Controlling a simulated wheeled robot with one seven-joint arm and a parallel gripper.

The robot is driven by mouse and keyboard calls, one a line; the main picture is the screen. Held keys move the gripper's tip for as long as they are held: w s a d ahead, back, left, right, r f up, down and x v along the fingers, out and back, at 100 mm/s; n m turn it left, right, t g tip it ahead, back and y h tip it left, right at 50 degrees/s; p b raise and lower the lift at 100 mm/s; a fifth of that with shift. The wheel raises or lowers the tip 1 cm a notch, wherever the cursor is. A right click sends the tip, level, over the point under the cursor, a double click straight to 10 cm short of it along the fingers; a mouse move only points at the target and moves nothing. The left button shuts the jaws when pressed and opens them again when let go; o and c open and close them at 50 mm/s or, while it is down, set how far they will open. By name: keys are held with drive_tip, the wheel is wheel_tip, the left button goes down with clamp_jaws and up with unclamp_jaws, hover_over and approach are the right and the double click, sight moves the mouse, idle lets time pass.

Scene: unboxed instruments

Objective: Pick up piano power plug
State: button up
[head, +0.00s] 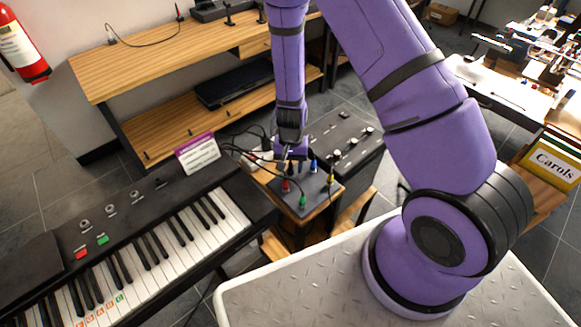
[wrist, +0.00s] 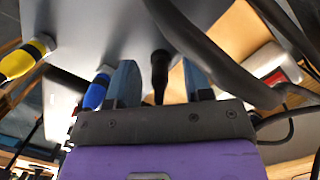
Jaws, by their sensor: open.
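My gripper (head: 290,158) reaches down over a dark grey box with several coloured plugs beside the piano. In the wrist view, its two blue-grey fingers (wrist: 160,84) are apart, with a black plug (wrist: 160,66) standing between them in the pale face of the box (wrist: 100,30). The fingers do not appear closed on it. This black plug may be the piano power plug; no label shows. A blue plug (wrist: 97,91) is just left of the left finger, and a yellow plug (wrist: 18,62) is further left. In the head view, my gripper hides the black plug.
Thick grey cables (wrist: 215,60) cross close to the right finger. A white power strip with a red switch (wrist: 274,76) lies beyond them. The piano (head: 150,240) stands left, a black mixer-like unit (head: 338,135) behind right.

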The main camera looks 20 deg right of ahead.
clamp_jaws()
drive_tip(key=shift+r, duration=0.1)
